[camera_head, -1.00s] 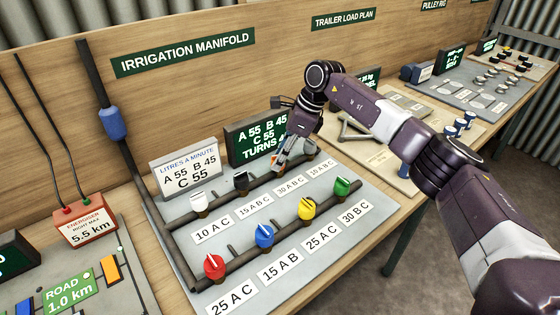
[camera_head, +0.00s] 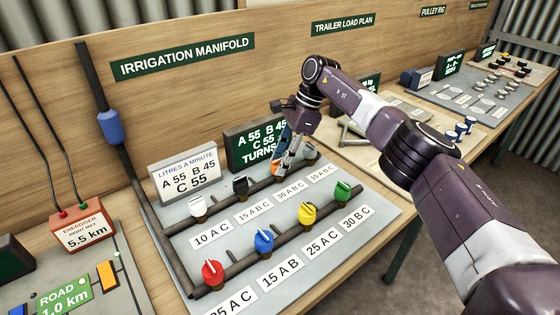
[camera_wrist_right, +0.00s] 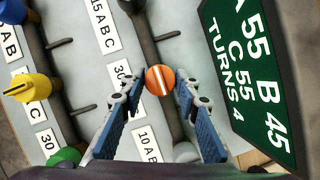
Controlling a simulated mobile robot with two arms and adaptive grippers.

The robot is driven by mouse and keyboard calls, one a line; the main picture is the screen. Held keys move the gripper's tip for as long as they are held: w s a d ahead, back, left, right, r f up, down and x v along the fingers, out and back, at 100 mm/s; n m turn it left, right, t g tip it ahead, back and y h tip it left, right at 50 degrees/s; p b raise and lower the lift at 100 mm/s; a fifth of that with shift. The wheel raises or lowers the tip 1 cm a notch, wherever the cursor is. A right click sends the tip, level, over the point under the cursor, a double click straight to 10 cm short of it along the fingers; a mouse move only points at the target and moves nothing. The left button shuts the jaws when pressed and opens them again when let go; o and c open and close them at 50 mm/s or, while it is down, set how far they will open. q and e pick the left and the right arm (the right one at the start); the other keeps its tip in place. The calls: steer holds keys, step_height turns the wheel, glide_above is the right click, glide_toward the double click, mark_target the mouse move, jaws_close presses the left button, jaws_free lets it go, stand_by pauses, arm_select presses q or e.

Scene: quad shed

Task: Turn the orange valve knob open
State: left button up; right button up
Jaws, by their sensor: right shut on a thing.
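The orange valve knob (camera_head: 278,169) sits on the back pipe of the irrigation manifold, mostly covered by my right gripper in the head view. In the right wrist view the round orange knob (camera_wrist_right: 160,80), with a pale line across its top, lies between the fingertips. My right gripper (camera_head: 282,166) is shut on it, coming down from above. Its two blue-padded fingers also show in the right wrist view (camera_wrist_right: 160,92), one on each side of the knob. My left gripper is not in view.
White (camera_head: 198,206), black (camera_head: 241,186) and grey (camera_head: 310,152) knobs share the back pipe. Red (camera_head: 212,272), blue (camera_head: 264,239), yellow (camera_head: 308,214) and green (camera_head: 343,190) knobs stand on the front pipe. A green sign (camera_head: 250,146) stands close behind the gripper; a white display (camera_head: 186,174) is left of it.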

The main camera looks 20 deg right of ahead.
steer(key=shift+w+r, duration=0.1)
steer(key=o, duration=1.2)
steer(key=shift+c, duration=0.2)
steer(key=v, duration=1.1)
steer(key=shift+d+r, duration=0.25)
steer(key=shift+r, duration=0.1)
